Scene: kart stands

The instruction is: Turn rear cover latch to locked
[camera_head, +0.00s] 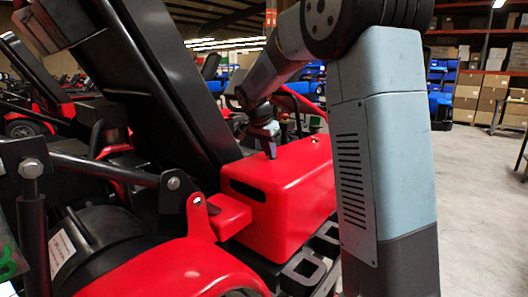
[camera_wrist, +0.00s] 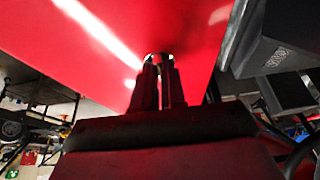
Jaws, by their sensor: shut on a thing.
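The red rear cover (camera_head: 288,195) of the kart sits in the middle of the head view, with a dark slot in its end face. In the wrist view the red cover (camera_wrist: 120,30) fills the upper part. My gripper (camera_head: 270,150) reaches down to the cover's top near its far left side. In the wrist view my gripper (camera_wrist: 158,62) has its fingers close together on a small latch (camera_wrist: 160,56) at the cover's surface. The fingers hide most of the latch, so I cannot tell which way it is turned. A small fitting (camera_head: 315,139) stands on the cover's far right.
A black slanted frame (camera_head: 165,90) rises left of the cover. Red bodywork (camera_head: 180,268) and a black bar (camera_head: 105,170) lie in the near left. Shelves with boxes (camera_head: 490,90) stand at the back right. The floor (camera_head: 475,190) on the right is clear.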

